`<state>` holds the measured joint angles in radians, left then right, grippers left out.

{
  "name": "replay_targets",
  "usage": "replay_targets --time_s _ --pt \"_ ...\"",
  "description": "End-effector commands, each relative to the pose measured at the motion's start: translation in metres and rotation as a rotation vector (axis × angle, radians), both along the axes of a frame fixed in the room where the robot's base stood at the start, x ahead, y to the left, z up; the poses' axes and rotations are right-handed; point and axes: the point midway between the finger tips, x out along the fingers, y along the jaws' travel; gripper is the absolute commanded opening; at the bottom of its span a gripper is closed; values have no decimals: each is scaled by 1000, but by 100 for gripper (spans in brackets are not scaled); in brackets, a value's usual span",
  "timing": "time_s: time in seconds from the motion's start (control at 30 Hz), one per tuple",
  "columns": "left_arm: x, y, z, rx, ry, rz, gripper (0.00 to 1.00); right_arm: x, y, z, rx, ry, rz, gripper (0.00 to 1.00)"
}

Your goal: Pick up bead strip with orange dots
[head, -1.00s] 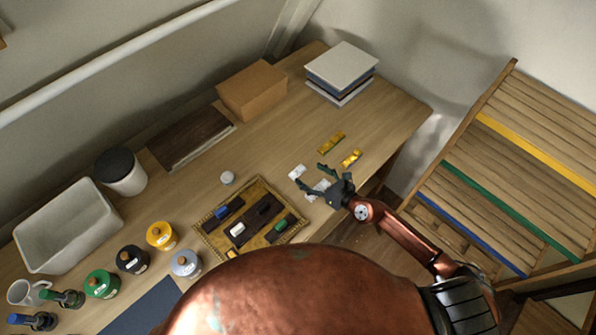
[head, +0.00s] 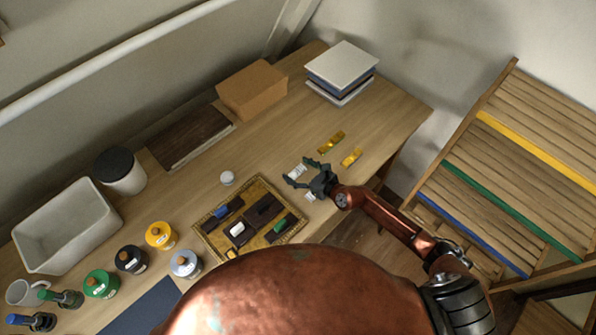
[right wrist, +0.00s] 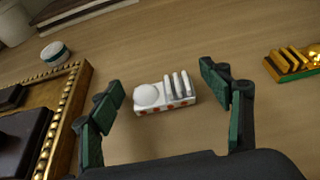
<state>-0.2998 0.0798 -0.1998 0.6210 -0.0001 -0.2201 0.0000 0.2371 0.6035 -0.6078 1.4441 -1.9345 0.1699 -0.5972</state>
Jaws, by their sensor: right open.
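A small white strip with a round dome, several upright ridges and orange-red dots along its side (right wrist: 166,97) lies on the wooden table in the right wrist view. It also shows as a small white piece in the head view (head: 297,171). My right gripper (right wrist: 161,80) is open, with its green-padded fingers on either side of the strip and clear gaps between. In the head view the right gripper (head: 299,172) is around the strip's place, empty. Another white piece (head: 311,196) lies partly hidden beside the right gripper. My left gripper is not in view.
Two gold strips (head: 331,142) (head: 352,157) lie beyond the right gripper. A gilt tray (right wrist: 75,105) with dark blocks stands to the left. A white round piece (head: 227,178) lies behind the tray. A cardboard box (head: 252,90) and stacked books (head: 342,68) stand at the back.

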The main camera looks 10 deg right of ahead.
Motion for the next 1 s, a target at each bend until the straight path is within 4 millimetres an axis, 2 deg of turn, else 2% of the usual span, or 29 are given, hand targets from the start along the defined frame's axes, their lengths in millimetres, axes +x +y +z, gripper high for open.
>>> replay_targets --time_s 0.07,0.7,1.0 --pt "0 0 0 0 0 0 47 0 0 0 0 0 0 68" --pt "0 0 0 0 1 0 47 0 0 1 0 -1 -1 25" --pt "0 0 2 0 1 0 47 0 0 4 1 -2 -1 25"
